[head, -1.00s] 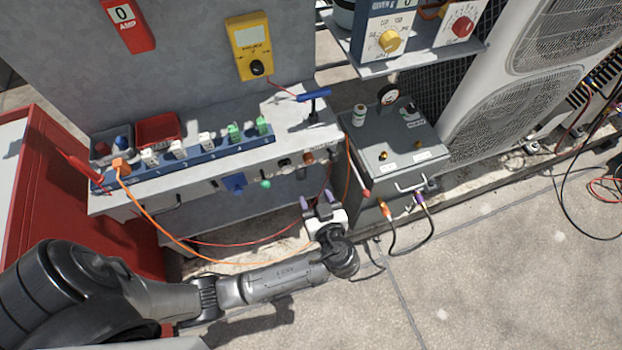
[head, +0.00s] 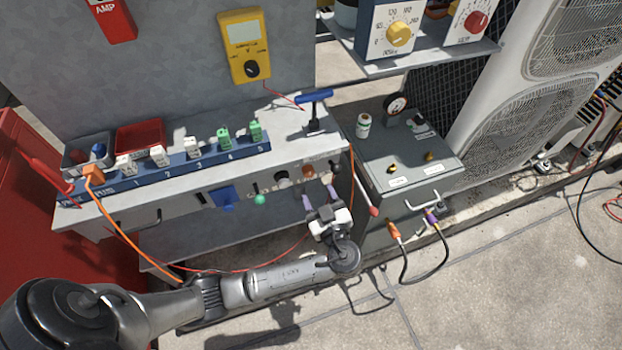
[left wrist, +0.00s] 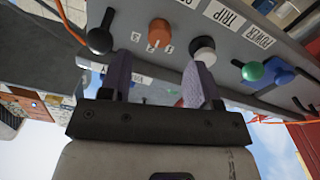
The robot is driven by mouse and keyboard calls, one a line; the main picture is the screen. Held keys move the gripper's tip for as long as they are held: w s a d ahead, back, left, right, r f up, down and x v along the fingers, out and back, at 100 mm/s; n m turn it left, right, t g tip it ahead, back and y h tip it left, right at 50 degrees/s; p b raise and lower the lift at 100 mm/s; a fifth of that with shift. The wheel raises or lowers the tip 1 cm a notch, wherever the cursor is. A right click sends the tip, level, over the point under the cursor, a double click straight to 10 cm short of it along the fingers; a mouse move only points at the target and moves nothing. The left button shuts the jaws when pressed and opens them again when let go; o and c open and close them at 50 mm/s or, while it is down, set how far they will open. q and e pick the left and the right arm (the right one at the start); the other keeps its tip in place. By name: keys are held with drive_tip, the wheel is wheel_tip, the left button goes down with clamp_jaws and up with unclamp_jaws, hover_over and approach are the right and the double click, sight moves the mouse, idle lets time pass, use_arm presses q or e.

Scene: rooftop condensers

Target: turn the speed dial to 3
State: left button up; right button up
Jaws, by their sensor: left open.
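An orange-brown knob (head: 308,171) is on the front face of the grey bench, and it shows larger in the left wrist view (left wrist: 158,33). Small number marks sit beside it in the left wrist view; its exact setting is unclear. I take it for the speed dial, but no speed label is readable. My left gripper (head: 319,197) is open and empty, just below and in front of the knob. In the left wrist view its two purple fingers (left wrist: 162,82) are spread, with the knob beyond them and nothing between them.
A white-capped knob (left wrist: 202,48) and a black ball lever (left wrist: 100,40) flank the orange knob. A green ball lever (head: 260,199) and a blue block (head: 226,198) are farther left. A grey cabinet (head: 415,165) with cables stands right. A red-tipped lever (head: 372,210) is close by.

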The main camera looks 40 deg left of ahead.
sight(310, 175)
use_arm(q)
drive_tip(key=shift+b+x, duration=0.7)
drive_tip(key=shift+x, duration=2.5)
drive_tip(key=shift+c, duration=0.2)
drive_tip(key=c, duration=0.9)
